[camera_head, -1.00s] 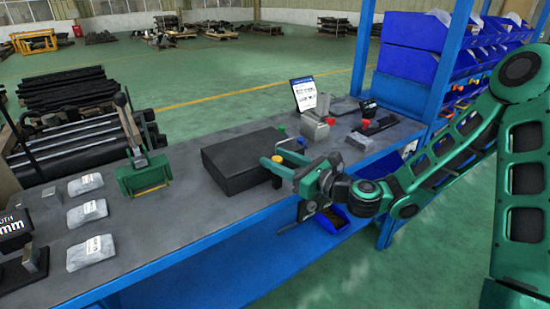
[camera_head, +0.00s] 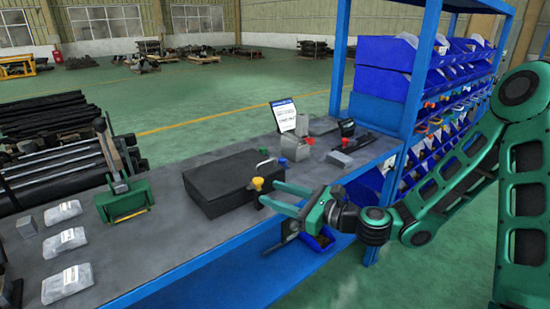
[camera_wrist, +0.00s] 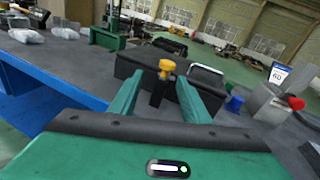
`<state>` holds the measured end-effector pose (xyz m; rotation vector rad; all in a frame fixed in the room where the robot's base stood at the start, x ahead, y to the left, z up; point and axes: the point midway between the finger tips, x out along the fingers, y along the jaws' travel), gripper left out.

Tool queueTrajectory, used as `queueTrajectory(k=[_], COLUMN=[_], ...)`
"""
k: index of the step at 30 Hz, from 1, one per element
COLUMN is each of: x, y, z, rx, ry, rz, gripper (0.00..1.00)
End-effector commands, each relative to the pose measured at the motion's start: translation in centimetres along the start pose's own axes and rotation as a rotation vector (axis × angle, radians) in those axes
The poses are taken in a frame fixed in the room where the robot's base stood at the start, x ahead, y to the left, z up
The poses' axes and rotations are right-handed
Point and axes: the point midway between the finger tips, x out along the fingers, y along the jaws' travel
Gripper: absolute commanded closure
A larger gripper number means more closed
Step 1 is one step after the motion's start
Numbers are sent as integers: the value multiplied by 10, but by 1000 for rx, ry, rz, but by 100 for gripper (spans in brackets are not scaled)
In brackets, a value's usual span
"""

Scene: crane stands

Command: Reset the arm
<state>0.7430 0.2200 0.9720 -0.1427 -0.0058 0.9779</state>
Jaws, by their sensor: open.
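My gripper (camera_head: 281,198) is at the front edge of the grey workbench (camera_head: 150,235), its two green fingers pointing left toward a black case (camera_head: 222,182). In the wrist view my gripper (camera_wrist: 165,97) is open, with its fingers spread apart. A yellow-topped knob on a dark stem (camera_wrist: 166,68) shows between and beyond the fingers, in front of the case. I cannot tell whether the fingers touch anything. Nothing is visibly held. A small blue bin (camera_head: 318,243) is partly hidden below my gripper.
A green tool with a lever (camera_head: 125,200) and several grey packets (camera_head: 65,240) lie on the left of the bench. A sign (camera_head: 284,116), metal blocks (camera_head: 296,148) and a red knob (camera_head: 310,141) stand at the back right. Blue shelves of bins (camera_head: 400,90) rise on the right.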

Motion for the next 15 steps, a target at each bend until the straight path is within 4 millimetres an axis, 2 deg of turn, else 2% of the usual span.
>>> queueTrajectory(k=[5,8,11,15], x=[-21,-44,-75,-127], y=[23,27,25,12], z=[-36,-61,-84,-106], rx=[-368,-579,-764,-981], ry=[175,289,405,565], rz=[157,265,373,528], gripper=[57,57,57,57])
